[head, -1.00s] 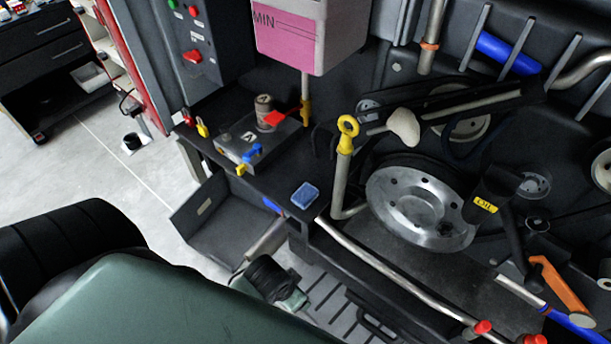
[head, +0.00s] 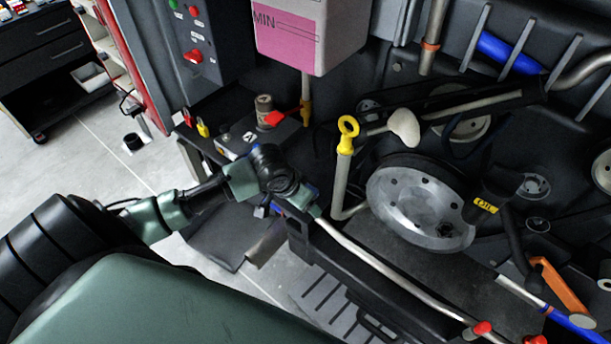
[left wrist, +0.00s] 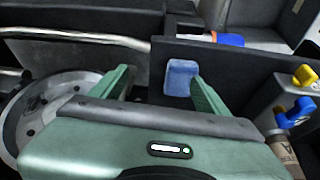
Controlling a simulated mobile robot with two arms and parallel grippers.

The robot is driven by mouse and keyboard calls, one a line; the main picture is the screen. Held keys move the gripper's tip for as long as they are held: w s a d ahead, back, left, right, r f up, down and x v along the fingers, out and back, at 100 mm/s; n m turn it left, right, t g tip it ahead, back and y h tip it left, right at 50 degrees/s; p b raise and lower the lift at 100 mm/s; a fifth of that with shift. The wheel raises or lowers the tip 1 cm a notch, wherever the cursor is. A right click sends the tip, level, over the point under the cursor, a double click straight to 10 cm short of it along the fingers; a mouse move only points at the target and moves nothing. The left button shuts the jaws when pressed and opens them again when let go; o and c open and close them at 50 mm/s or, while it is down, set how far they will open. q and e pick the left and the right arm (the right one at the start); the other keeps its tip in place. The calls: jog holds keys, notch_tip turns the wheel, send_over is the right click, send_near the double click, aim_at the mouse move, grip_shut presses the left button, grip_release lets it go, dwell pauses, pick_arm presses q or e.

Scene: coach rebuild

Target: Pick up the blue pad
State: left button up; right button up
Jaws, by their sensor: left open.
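The blue pad (left wrist: 180,78) shows in the left wrist view, on a dark ledge against a dark wall. My left gripper (left wrist: 160,74) is open, with its two green fingers apart. The pad appears between the fingertips, nearer the right-hand finger, which covers a little of its edge. I cannot tell whether they touch. In the head view my left gripper (head: 302,200) is over the pad's place at the ledge end, and the gripper and wrist hide most or all of the pad. My right gripper is in neither view.
A yellow-topped dipstick pipe (head: 347,150) rises just right of the gripper. A large metal pulley (head: 415,200) lies further right. A pale rail (head: 385,262) runs along the front.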

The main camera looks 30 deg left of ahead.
pick_arm(q)
jog(key=shift+n, duration=0.4)
jog(key=w+a, duration=0.3)
jog(key=shift+w+a+f, duration=0.1)
jog(key=shift+a+f, duration=0.1)
jog(key=shift+f, duration=0.2)
jog(key=x, duration=0.5)
jog(key=shift+w+a+f+p, duration=0.1)
jog(key=shift+w+f+p, duration=0.15)
jog(key=shift+w+p, duration=0.15)
jog(key=c, duration=1.4)
notch_tip(320, 180, up, 10)
jog(key=shift+r+b, duration=0.1)
jog(key=shift+b, duration=0.3)
